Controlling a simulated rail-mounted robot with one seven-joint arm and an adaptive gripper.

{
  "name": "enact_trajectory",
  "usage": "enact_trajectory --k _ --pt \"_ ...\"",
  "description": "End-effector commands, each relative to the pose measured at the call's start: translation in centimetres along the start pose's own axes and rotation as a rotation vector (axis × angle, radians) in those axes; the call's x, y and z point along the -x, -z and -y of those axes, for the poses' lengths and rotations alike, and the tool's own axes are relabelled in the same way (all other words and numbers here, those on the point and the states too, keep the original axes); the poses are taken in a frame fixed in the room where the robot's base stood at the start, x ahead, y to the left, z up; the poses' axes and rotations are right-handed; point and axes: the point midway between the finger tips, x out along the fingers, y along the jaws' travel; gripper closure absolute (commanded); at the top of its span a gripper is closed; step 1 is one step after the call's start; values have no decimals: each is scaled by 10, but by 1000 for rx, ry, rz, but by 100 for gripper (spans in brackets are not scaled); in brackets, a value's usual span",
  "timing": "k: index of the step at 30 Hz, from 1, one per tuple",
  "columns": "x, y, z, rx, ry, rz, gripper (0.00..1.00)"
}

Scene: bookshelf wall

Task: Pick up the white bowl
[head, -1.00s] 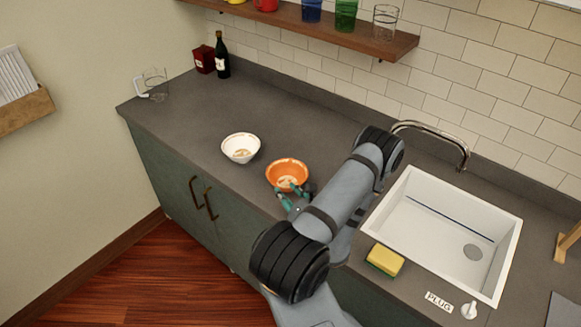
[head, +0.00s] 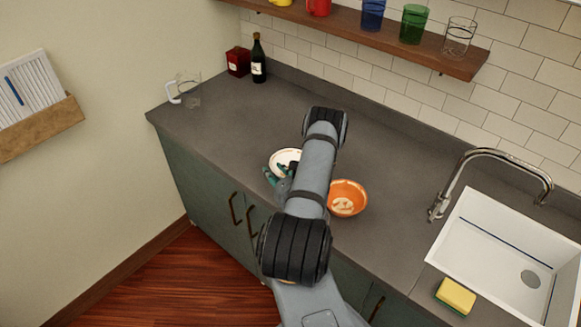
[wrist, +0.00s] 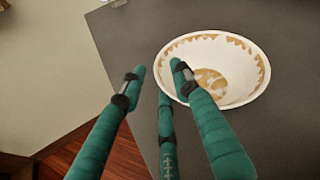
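The white bowl (head: 286,155) stands on the grey counter, partly hidden behind my arm and gripper in the head view. In the wrist view the white bowl (wrist: 232,62) is upright, with a brown pattern inside, right of centre. My gripper (head: 277,173) has teal fingers and is at the bowl's near left side. In the wrist view my gripper (wrist: 157,72) is open, with nothing between its fingers. The right finger overlaps the bowl's left rim in the picture; I cannot tell whether it touches.
An orange bowl (head: 348,198) stands close by on the right of my arm. A glass jug (head: 188,90), a dark bottle (head: 258,60) and a red box (head: 238,62) stand at the back left. The sink (head: 500,250) and sponge (head: 456,296) are at the right. A shelf (head: 400,47) hangs above.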

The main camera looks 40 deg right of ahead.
Motion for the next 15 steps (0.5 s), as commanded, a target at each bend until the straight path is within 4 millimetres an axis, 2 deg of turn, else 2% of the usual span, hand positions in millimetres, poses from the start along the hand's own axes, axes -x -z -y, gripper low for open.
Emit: enact_trajectory --k 7,15 --pt "-2 1 0 -2 1 -1 69" --pt "-2 1 0 -2 1 -1 84"
